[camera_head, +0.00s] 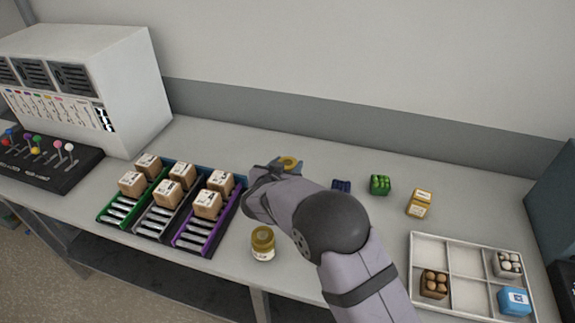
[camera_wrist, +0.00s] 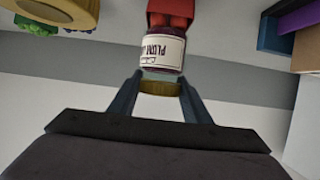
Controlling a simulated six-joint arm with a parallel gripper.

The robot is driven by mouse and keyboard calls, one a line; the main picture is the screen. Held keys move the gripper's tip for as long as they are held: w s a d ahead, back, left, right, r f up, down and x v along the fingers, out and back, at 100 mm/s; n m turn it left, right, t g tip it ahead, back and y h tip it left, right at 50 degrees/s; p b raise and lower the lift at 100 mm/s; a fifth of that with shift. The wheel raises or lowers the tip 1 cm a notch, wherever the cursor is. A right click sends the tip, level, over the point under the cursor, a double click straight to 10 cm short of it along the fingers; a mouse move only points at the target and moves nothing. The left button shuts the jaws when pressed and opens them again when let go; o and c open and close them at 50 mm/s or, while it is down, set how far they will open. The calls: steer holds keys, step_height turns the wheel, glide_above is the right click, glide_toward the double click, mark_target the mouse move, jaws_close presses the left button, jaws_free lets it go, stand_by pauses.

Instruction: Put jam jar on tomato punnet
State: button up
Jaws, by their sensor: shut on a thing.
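My gripper (camera_wrist: 158,95) is shut on the jam jar (camera_wrist: 162,50), with a finger on each side of its gold lid. Its white label reads "PLUM JAM" and appears upside down in the wrist view. The red tomato punnet (camera_wrist: 172,14) shows right at the jar's base in that view; I cannot tell whether they touch. In the head view, the jar's gold lid (camera_head: 289,161) shows by my gripper (camera_head: 278,168), beyond the crate rack. I cannot make out the punnet there.
A gold-lidded jar (camera_head: 263,243) stands in front of my arm. A three-lane rack (camera_head: 143,218) with cardboard boxes is at left. A dark blue item (camera_head: 341,187), green item (camera_head: 380,185) and yellow box (camera_head: 419,204) stand right. A compartment tray (camera_head: 466,262) is at front right.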

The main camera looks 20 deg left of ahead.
steer(key=shift+f, duration=0.15)
steer(key=o, duration=1.3)
steer(key=shift+f, duration=0.1)
steer(key=shift+o, duration=0.2)
steer(key=shift+s+r, duration=0.35)
steer(key=shift+s, duration=0.15)
steer(key=b+v, duration=0.2)
steer(key=v, duration=0.9)
